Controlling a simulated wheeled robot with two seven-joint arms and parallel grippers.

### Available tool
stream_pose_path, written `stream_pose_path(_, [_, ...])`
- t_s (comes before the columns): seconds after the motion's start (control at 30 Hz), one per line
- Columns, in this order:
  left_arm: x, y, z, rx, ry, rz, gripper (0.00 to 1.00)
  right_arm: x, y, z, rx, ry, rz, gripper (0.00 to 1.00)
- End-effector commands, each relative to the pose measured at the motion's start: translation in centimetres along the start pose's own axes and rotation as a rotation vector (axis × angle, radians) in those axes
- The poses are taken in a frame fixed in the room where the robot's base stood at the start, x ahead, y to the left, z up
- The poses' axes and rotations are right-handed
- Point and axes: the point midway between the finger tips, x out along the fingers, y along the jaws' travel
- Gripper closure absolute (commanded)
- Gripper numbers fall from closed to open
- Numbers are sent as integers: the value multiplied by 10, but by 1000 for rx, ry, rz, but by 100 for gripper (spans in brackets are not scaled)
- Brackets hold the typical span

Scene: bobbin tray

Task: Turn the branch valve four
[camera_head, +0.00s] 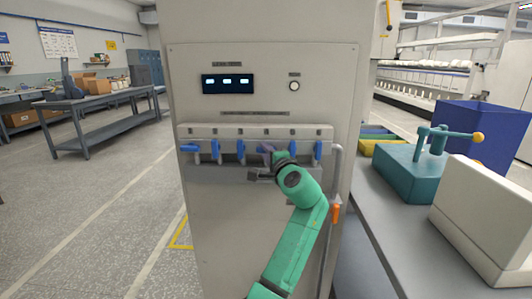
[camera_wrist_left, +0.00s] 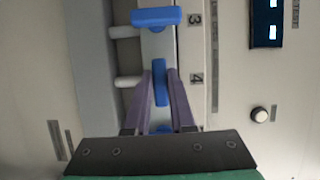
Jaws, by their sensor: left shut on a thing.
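The branch valves are a row of blue lever handles on a pale manifold (camera_head: 255,132) on the grey cabinet front. Valve four's blue handle (camera_wrist_left: 160,85) lies between the purple fingers of my left gripper (camera_wrist_left: 162,80), beside the printed 4. My gripper is shut on it. This handle lies crosswise to valve three's handle (camera_wrist_left: 156,17). In the head view my left gripper (camera_head: 268,149) covers valve four, so its handle is mostly hidden there. My right gripper is not in view.
Neighbouring handles stand close on both sides: valve three (camera_head: 240,150) and valve five (camera_head: 292,149). The leftmost handle (camera_head: 190,147) lies sideways. A grey pipe with an orange lever (camera_head: 336,211) runs down at the right. A bench (camera_head: 385,235) with a teal fixture (camera_head: 411,172) stands right.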

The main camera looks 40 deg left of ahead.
Motion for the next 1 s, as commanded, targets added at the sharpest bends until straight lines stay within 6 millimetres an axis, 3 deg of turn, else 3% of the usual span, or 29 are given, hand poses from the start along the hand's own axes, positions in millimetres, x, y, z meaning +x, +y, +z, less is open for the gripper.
stream_pose_path(0.17, [0, 2, 0, 1, -1, 5, 100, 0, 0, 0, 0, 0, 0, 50])
stream_pose_path(0.2, [0, 2, 0, 1, -1, 5, 66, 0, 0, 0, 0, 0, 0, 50])
stream_pose_path(0.27, [0, 2, 0, 1, -1, 4, 48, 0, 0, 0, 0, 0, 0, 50])
stream_pose_path(0.67, [-6, 1, -1, 1, 1, 1, 48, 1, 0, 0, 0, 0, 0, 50])
stream_pose_path(0.87, [-43, 3, -1, -1, 4, 1, 48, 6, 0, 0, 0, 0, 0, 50])
stream_pose_path(1.0, [-84, 4, -1, -1, 4, 3, 48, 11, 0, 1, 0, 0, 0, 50])
